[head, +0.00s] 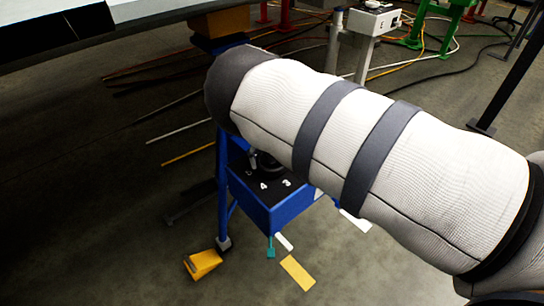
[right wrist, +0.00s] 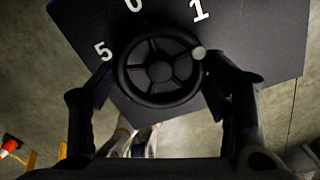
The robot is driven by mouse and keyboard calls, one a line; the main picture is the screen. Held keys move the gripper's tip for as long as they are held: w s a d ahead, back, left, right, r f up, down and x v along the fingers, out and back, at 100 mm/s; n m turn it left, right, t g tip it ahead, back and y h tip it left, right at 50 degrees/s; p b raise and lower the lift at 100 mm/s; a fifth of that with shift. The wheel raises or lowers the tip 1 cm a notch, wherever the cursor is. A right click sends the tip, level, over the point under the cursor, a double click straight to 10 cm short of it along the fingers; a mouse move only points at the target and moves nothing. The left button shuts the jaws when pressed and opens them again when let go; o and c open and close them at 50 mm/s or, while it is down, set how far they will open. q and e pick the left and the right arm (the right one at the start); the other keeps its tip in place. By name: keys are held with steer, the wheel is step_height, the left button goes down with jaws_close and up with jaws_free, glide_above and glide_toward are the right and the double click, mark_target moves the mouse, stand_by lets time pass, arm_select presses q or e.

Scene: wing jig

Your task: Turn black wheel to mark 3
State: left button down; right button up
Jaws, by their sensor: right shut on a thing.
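The black wheel (right wrist: 160,71) has a spoked hub and sits on a dark panel (right wrist: 265,50) with white digits. In the right wrist view the digits 5, 0 and 1 show around it. A pale round spot (right wrist: 198,53) is on the wheel's rim at the right, below the digit 1. My right gripper (right wrist: 158,72) is shut on the wheel, one finger on each side. In the head view the wheel (head: 264,164) is partly hidden under my right arm, and the digits 4 and 3 (head: 287,183) show on the panel. My left gripper is out of view.
The panel tops a blue box (head: 272,213) on a blue stand. A yellow wedge (head: 203,264) and a yellow floor card (head: 297,273) lie nearby. A large dark wing-like surface (head: 70,35) overhangs the upper left. Cables and rods lie on the floor behind.

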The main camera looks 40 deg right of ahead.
steer(key=m, duration=0.5)
steer(key=shift+a+f+m, duration=0.1)
steer(key=shift+m, duration=0.2)
steer(key=m+b, duration=0.1)
steer(key=m, duration=0.8)
steer(key=shift+w+m+b, duration=0.1)
steer(key=shift+m+b, duration=0.2)
steer(key=shift+m, duration=0.1)
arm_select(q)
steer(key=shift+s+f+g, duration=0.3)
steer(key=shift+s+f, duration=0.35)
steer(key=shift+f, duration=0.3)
arm_select(e)
steer(key=m, duration=0.4)
steer(key=shift+m, duration=0.3)
steer(key=o, duration=1.2)
steer(key=shift+c, duration=0.2)
steer(key=shift+w, duration=0.1)
